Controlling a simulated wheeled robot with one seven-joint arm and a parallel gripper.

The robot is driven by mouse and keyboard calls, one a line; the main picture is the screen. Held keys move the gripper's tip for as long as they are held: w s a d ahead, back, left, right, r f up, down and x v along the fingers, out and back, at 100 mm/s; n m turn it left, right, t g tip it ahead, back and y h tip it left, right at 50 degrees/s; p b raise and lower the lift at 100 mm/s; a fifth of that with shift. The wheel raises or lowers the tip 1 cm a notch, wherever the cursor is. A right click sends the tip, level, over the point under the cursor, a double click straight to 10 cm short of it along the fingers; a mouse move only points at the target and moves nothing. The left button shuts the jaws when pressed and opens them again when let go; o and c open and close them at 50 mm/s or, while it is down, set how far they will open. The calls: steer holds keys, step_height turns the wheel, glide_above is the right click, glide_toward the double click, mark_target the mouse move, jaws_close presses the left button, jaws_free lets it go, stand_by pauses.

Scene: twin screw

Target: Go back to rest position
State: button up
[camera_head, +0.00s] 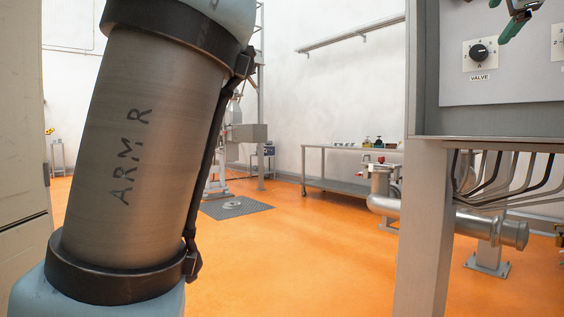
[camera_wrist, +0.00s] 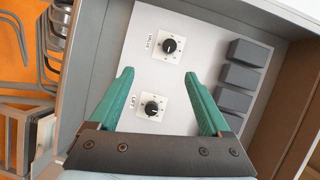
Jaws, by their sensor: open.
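My gripper (camera_wrist: 160,90) has two green fingers, spread apart with nothing between them in the wrist view. It faces a light grey control panel with two black knobs on white plates. The nearer knob (camera_wrist: 152,108) shows between the fingers and the other knob (camera_wrist: 169,45) lies beyond the fingertips. I cannot tell how far the fingers are from the panel. In the head view the gripper (camera_head: 510,22) shows only partly at the top right, in front of the panel (camera_head: 520,80). A knob labelled VALVE (camera_head: 479,52) is beside it there.
Several dark grey blocks (camera_wrist: 248,52) stick out along the panel's right side in the wrist view. A metal post (camera_head: 424,220) supports the panel cabinet. Cables and pipes (camera_head: 470,222) run beneath it. A metal table (camera_head: 345,165) stands behind. Orange floor (camera_head: 310,240) is clear in the middle.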

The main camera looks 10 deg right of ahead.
steer(key=w+a+f+n+g+y, duration=0.1)
steer(key=w+a+f+n+y, duration=0.1)
steer(key=w+a+f, duration=0.5)
steer(key=w+a+f+n+g+y, duration=0.1)
steer(key=w+a+f+y, duration=0.2)
steer(key=f, duration=0.7)
steer(key=w+a+f+n+g+y, duration=0.1)
steer(key=w+a+f+n+g, duration=0.1)
steer(key=w+a+f, duration=0.45)
steer(key=w+a+f+n+g+y, duration=0.1)
steer(key=a+f+n+g+y, duration=0.15)
steer(key=a+f, duration=0.6)
steer(key=w+a+f+n+g+y, duration=0.1)
steer(key=w+a+f+n, duration=0.15)
steer(key=a+f, duration=0.6)
steer(key=s+a+f+n+g, duration=0.2)
steer(key=s+a+f+n, duration=0.4)
steer(key=s+a+f, duration=0.3)
steer(key=s+a+f+n+g, duration=0.3)
steer(key=s+a+f+n, duration=0.35)
steer(key=a, duration=0.45)
step_height(320, 180, up, 23)
steer(key=w+p, duration=0.1)
steer(key=p, duration=2.3)
steer(key=shift+d+r+m, duration=0.15)
steer(key=shift+r+m, duration=0.05)
steer(key=shift+m, duration=0.25)
steer(key=shift+c, duration=0.3)
